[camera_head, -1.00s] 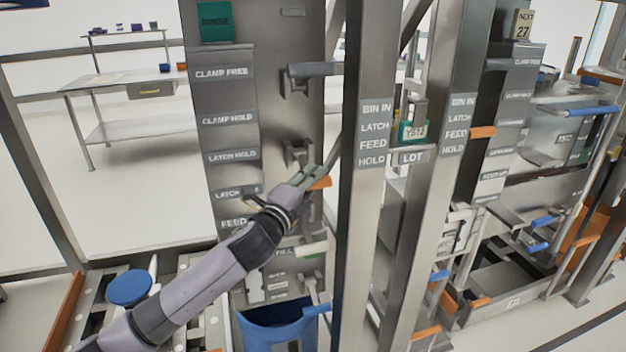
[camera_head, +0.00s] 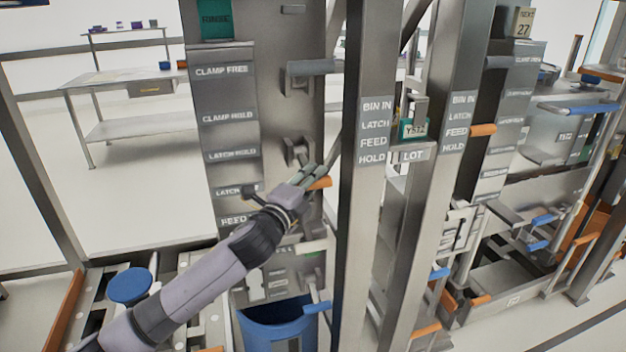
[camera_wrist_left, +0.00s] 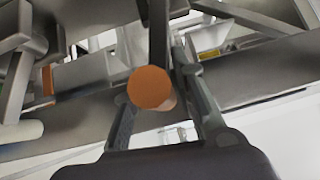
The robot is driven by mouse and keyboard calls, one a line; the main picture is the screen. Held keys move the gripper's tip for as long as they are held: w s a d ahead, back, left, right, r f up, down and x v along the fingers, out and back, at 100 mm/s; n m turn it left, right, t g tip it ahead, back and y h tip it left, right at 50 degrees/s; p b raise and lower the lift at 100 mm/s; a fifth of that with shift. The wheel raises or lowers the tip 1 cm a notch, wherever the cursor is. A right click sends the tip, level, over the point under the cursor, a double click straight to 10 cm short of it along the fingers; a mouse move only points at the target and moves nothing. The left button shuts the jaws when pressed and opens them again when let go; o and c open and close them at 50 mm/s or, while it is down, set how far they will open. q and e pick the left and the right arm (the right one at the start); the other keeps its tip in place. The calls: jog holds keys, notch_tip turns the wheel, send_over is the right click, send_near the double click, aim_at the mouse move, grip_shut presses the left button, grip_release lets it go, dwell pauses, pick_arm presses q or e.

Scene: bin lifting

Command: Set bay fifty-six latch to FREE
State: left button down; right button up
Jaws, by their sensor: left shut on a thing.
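The left bay panel (camera_head: 290,130) carries a label strip with CLAMP FREE, CLAMP HOLD, LATCH HOLD (camera_head: 232,155), a partly hidden LATCH label (camera_head: 230,191) and FEED. My left gripper (camera_head: 310,178) is at the panel beside the lower labels, shut on an orange-ended handle (camera_head: 321,183). In the left wrist view the round orange end (camera_wrist_left: 151,87) shows between the two fingers. The handle's root is hidden behind the gripper and fingers. I cannot read a bay number fifty-six. My right gripper is not in view.
A grey lever (camera_head: 314,67) sticks out above the gripper. A steel post (camera_head: 362,220) with BIN IN, LATCH, FEED and HOLD labels stands close to its right. A blue bin (camera_head: 275,325) is below. More bays with orange and blue handles stand at right.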

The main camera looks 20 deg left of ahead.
pick_arm(q)
jog(key=shift+f, duration=0.85)
jog(key=c, duration=1.8)
grip_release()
jog(key=o, duration=0.3)
jog(key=shift+w+a, duration=0.2)
jog(key=shift+w, duration=0.05)
jog(key=shift+o, duration=0.7)
jog(key=shift+r, duration=0.2)
jog(key=v, duration=1.2)
jog(key=shift+r, duration=0.1)
